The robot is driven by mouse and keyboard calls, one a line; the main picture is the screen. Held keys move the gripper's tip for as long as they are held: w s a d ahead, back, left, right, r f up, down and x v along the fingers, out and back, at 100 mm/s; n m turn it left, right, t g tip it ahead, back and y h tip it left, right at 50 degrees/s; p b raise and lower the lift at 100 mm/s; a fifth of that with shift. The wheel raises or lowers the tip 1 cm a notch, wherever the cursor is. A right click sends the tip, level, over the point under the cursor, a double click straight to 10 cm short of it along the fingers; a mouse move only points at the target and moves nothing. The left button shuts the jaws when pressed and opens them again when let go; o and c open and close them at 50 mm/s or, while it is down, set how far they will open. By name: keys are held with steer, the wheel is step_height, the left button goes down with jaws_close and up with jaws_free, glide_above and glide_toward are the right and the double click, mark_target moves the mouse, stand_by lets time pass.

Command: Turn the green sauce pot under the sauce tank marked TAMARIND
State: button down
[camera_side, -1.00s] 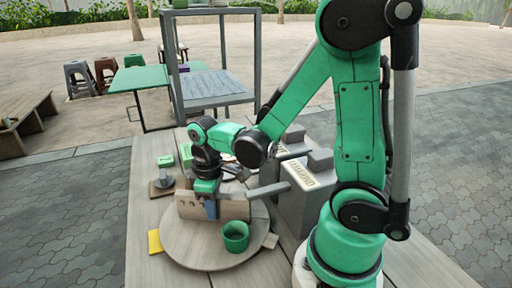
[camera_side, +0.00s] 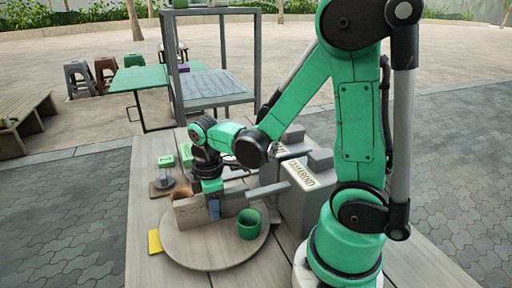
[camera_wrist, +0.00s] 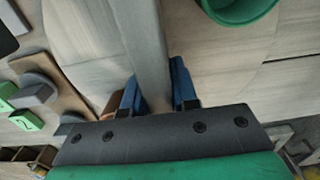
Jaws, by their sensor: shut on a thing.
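The green sauce pot (camera_side: 250,224) stands upright on the right part of a round wooden turntable (camera_side: 207,252). It also shows at the top of the wrist view (camera_wrist: 240,10). An upright divider board (camera_side: 190,212) crosses the turntable. My gripper (camera_side: 214,208) is shut on this board, its blue fingers on either side of it; the wrist view shows the board (camera_wrist: 140,40) between them. The grey tank marked TAMARIND (camera_side: 318,178) stands right of the turntable. Its spout (camera_side: 268,191) reaches left, toward the pot's side; the pot appears slightly in front of the spout's end.
A brown pot (camera_side: 181,193) shows behind the board. A second grey tank stands behind the TAMARIND one, partly hidden by my arm. A small stand with a green block (camera_side: 165,162) is at the left, and a yellow piece (camera_side: 154,242) lies at the table's left edge.

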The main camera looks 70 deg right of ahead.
mark_target(207, 227)
steer(key=shift+n, duration=0.7)
stand_by(0.3)
steer(key=c, duration=0.7)
jaws_free()
steer(key=shift+r, duration=2.85)
steer(key=shift+a+r+m+t, duration=0.25)
steer(key=shift+m+t, duration=0.15)
steer(key=shift+m, duration=0.1)
steer(key=a+r+m+t, duration=0.1)
steer(key=m+t, duration=0.1)
steer(key=m, duration=0.1)
steer(key=r+m+t, duration=0.1)
steer(key=m+t, duration=0.1)
steer(key=m, duration=0.1)
steer(key=a+r+m+t, duration=0.1)
steer(key=r+m+t, duration=0.1)
steer(key=m, duration=0.1)
steer(key=shift+w+a, duration=0.3)
steer(key=shift+a, duration=0.05)
